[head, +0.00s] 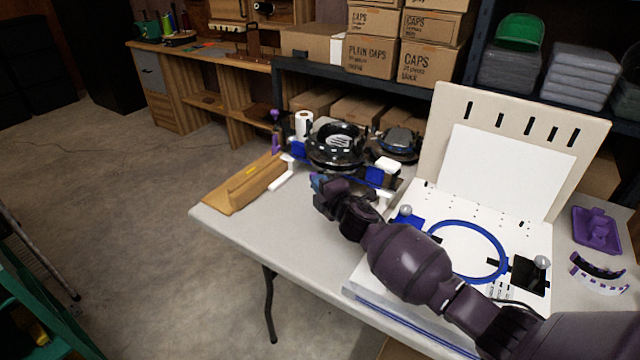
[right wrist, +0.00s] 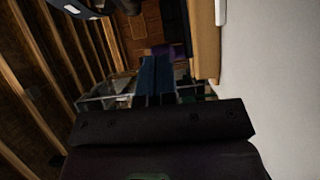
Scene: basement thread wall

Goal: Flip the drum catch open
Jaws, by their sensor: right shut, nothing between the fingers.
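A black round drum (head: 325,158) with a shiny rim sits in a white and blue holder at the back of the table in the head view. I cannot make out its catch; it may be too small or hidden. My right gripper (head: 317,183) is just in front of the drum holder, near its front edge. Its blue fingers are together with nothing between them, and they also show in the right wrist view (right wrist: 156,82). I cannot tell whether the fingertips touch the holder. My left gripper is not in view.
A tan wooden piece (head: 245,184) lies on the table (head: 235,222) left of the drum. A white board with a blue hoop (head: 502,254) lies under my right arm. Purple parts (head: 597,230) lie at the right. Boxes (head: 372,56) stand on shelves behind.

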